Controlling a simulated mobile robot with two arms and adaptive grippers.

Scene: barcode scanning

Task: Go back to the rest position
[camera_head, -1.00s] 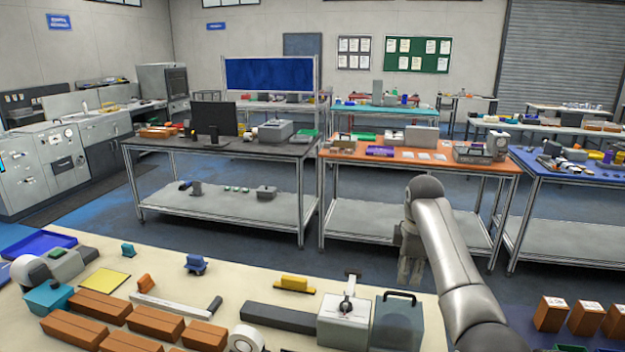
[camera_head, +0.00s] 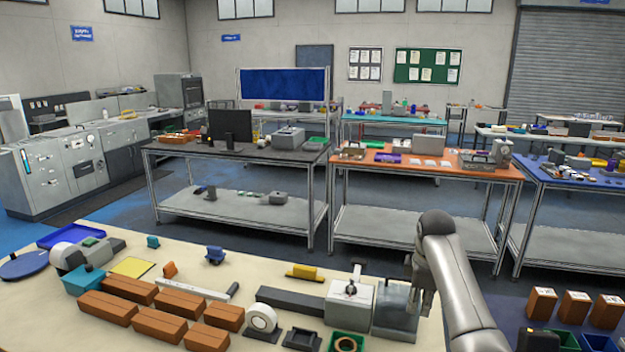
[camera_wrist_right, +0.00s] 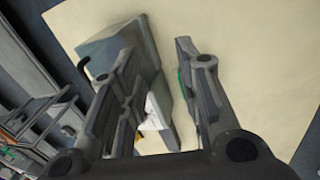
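My right gripper (camera_head: 422,300) points down at the right end of the near cream table (camera_head: 330,262). In the head view it overlaps the grey box (camera_head: 393,318); I cannot tell whether it touches it. In the right wrist view its two fingers (camera_wrist_right: 160,60) are apart with nothing held between them. That view shows the grey box (camera_wrist_right: 125,45) with its dark handle behind the left finger, and part of a white device (camera_wrist_right: 155,112) between the fingers. My left gripper is in neither view.
A white device (camera_head: 348,304) stands left of the grey box. Several brown boxes (camera_head: 160,326) and a tape roll (camera_head: 262,318) lie on the table. Labelled brown boxes (camera_head: 574,308) stand at the right. Open floor (camera_head: 385,268) lies beyond the table.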

